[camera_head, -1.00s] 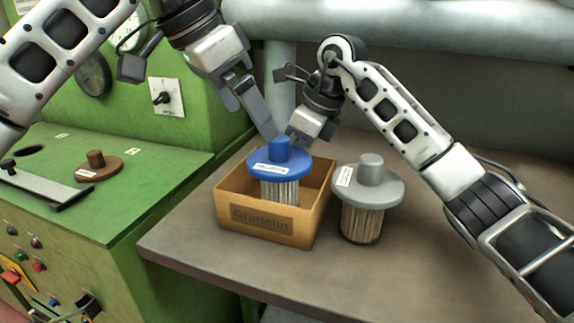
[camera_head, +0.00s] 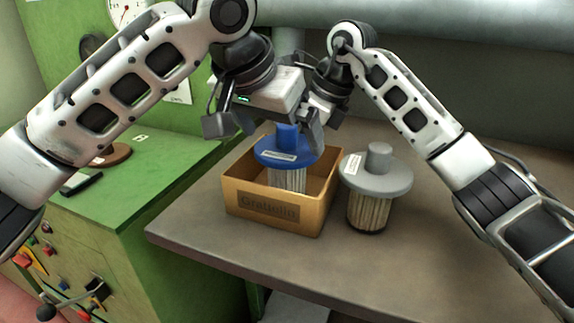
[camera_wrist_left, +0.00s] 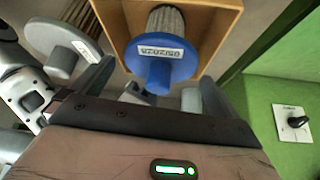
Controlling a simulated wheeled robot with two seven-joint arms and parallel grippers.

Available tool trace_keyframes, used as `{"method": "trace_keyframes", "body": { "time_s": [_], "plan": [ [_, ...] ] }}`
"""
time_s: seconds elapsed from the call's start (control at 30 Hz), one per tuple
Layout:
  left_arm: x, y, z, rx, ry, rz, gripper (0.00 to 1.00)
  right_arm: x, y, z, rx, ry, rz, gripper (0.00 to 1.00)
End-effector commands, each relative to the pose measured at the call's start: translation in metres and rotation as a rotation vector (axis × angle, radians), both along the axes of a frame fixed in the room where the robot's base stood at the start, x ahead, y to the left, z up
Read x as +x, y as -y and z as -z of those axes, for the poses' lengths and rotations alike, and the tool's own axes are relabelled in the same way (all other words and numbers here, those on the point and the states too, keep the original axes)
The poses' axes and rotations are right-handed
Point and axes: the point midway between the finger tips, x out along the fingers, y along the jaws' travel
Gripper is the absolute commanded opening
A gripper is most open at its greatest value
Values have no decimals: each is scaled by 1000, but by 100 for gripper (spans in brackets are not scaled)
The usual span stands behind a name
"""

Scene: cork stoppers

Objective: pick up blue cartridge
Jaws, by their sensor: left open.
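The blue cartridge (camera_head: 285,151) has a blue flanged cap with a knob, a white label and a pleated body. It stands upright in an open cardboard box (camera_head: 268,209). My left gripper (camera_head: 292,128) is open over the cap, its fingers either side of the knob in the head view. In the left wrist view, the blue cartridge (camera_wrist_left: 163,58) lies between the spread fingers, with no grip visible. My right gripper (camera_head: 322,112) is close behind the left one and partly hidden by it; its jaws cannot be made out.
A grey cartridge (camera_head: 377,180) stands on the brown table (camera_head: 420,254) just right of the box. A green machine (camera_head: 128,205) with a brown knobbed disc (camera_head: 117,153) is at left. A large pipe (camera_head: 420,25) runs behind. The table front is clear.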

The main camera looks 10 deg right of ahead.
Motion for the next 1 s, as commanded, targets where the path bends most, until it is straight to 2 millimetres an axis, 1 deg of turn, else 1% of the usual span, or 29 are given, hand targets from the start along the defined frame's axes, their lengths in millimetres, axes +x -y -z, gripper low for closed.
{"method": "trace_keyframes", "body": {
  "time_s": [0.13, 0.3, 0.4, 0.57, 0.6, 0.67, 0.7, 0.73, 1.0],
  "plan": [
    [7, 5, 22, 4, -5, -2, 100, 0, 0, -1, 1, 2, 0, 0],
    [14, 12, 39, 1, -3, -2, 100, 0, 0, -1, 1, 2, 0, 0],
    [16, 13, 43, 1, -2, -1, 100, 0, 0, -1, 1, 2, 0, 0],
    [16, 13, 43, 1, -1, 0, 100, 0, 0, -1, 1, 2, 0, 0],
    [16, 13, 43, 1, -1, 0, 97, 0, 0, -1, 1, 2, 0, 0],
    [16, 13, 43, 1, -2, 0, 81, 0, 0, -1, 1, 2, 0, 0],
    [16, 13, 43, 1, -1, 0, 69, 0, 0, -1, 1, 2, 0, 0],
    [16, 13, 43, 1, -1, 0, 61, 0, 0, -1, 1, 2, 0, 0],
    [16, 14, 41, -1, 0, 0, 62, 0, 0, -1, 1, 2, 0, 0]
  ]
}}
